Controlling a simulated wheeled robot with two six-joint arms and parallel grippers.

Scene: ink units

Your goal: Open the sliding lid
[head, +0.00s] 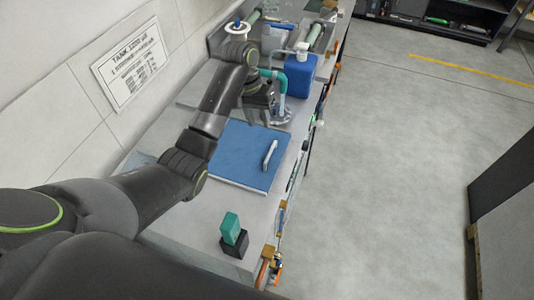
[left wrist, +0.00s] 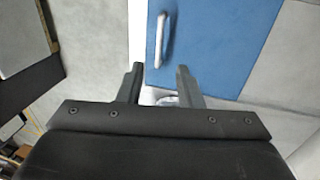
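The sliding lid is a flat blue panel (head: 240,150) on the grey bench top, with a pale bar handle (head: 269,154) near its right edge. In the left wrist view the blue lid (left wrist: 225,45) fills the upper middle, and its handle (left wrist: 162,40) stands ahead of the fingers. My left gripper (head: 264,112) is beyond the lid's far edge in the head view, apart from the handle. In the left wrist view its two fingers (left wrist: 160,70) are spread with nothing held between them. My right gripper is not in view.
A blue container (head: 300,76) and teal pipework (head: 282,85) on a round metal base stand close by the left gripper. A green block in a black holder (head: 234,246) sits at the bench's near end. A sign (head: 131,62) hangs on the wall. Open floor lies right.

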